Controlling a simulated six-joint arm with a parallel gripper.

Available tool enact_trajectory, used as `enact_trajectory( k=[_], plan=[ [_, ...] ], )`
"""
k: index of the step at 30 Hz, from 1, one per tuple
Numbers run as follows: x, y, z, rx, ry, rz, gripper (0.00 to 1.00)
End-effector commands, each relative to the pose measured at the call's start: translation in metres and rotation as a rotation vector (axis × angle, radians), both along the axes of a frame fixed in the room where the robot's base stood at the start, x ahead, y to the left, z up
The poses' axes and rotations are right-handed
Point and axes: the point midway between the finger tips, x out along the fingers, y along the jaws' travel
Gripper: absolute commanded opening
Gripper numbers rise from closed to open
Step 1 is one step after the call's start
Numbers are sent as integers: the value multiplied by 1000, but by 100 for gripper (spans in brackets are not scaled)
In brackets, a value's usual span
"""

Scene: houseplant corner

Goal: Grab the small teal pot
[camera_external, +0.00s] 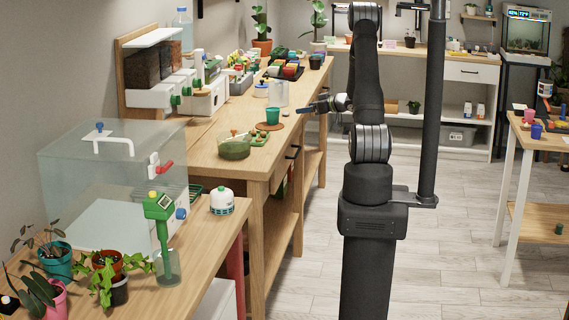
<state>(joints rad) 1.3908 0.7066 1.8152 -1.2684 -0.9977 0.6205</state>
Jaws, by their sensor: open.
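A small teal pot (273,116) stands upright on the wooden workbench (228,168) by the left wall, on or beside a flat reddish-brown disc (266,127). My gripper (305,109) reaches left over the bench's right edge, a short way to the right of the teal pot and apart from it. It is open, and nothing shows between its fingers. It is small and dark in this view. A larger teal pot (58,264) with a leafy plant stands on the near left table.
A clear container (278,93) stands behind the small teal pot. A black tray (284,72) with several coloured pots is farther back.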

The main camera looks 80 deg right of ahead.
Motion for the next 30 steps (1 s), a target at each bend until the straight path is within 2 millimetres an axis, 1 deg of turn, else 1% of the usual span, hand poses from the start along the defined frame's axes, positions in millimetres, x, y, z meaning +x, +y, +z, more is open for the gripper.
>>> enact_trajectory(
  k=[2,5,15,18,21,26,30],
  plan=[
    [4,-1,-6,0,0,2,77],
    [17,-6,-10,-1,-1,4,77],
    [81,-32,-31,-2,0,5,77],
    [96,-39,-36,-2,1,4,77],
    [105,-42,-39,-1,-1,3,77],
    [112,-45,-42,-1,-1,1,77],
    [132,-50,-49,-1,0,4,77]
  ],
)
